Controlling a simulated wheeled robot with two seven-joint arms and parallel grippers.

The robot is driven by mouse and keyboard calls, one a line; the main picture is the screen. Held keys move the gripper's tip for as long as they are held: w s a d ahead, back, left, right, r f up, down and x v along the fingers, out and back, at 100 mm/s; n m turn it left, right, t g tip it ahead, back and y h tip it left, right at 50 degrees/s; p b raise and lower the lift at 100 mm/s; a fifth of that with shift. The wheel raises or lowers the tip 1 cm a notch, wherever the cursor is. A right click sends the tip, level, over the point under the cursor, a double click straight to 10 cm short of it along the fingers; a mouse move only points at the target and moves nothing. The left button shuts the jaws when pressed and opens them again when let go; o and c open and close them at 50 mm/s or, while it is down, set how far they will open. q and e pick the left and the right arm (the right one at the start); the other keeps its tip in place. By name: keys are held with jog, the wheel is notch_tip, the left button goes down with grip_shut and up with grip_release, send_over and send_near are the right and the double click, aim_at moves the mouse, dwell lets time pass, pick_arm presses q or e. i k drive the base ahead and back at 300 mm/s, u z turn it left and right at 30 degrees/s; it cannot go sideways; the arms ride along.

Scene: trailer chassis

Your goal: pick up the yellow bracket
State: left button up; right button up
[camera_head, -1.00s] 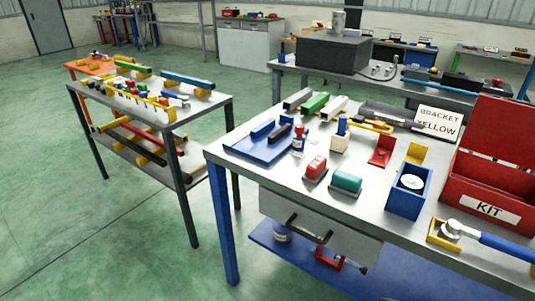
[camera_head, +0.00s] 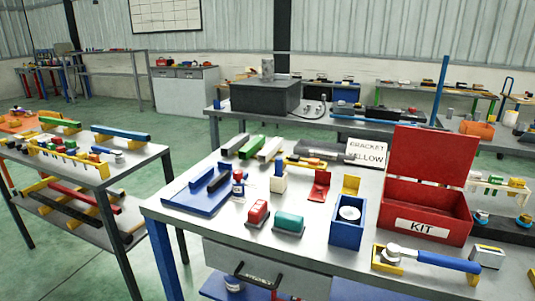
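The yellow bracket (camera_head: 351,184) stands on the grey workbench (camera_head: 325,245), just behind an open blue box (camera_head: 347,232). Its upright plate shows; its lower part is partly hidden by the blue box. A similar red bracket (camera_head: 319,187) stands just left of it. A white card (camera_head: 367,153) reading "BRACKET YELLOW" stands behind them. Neither of my grippers is in view.
An open red KIT box (camera_head: 425,222) stands right of the bracket. A blue-handled tool (camera_head: 440,261) rests in a yellow holder at the front. Red and teal blocks (camera_head: 289,222) and a blue tray (camera_head: 200,200) lie to the left.

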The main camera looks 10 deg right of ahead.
aim_at(351, 183)
jog(key=z, duration=1.45)
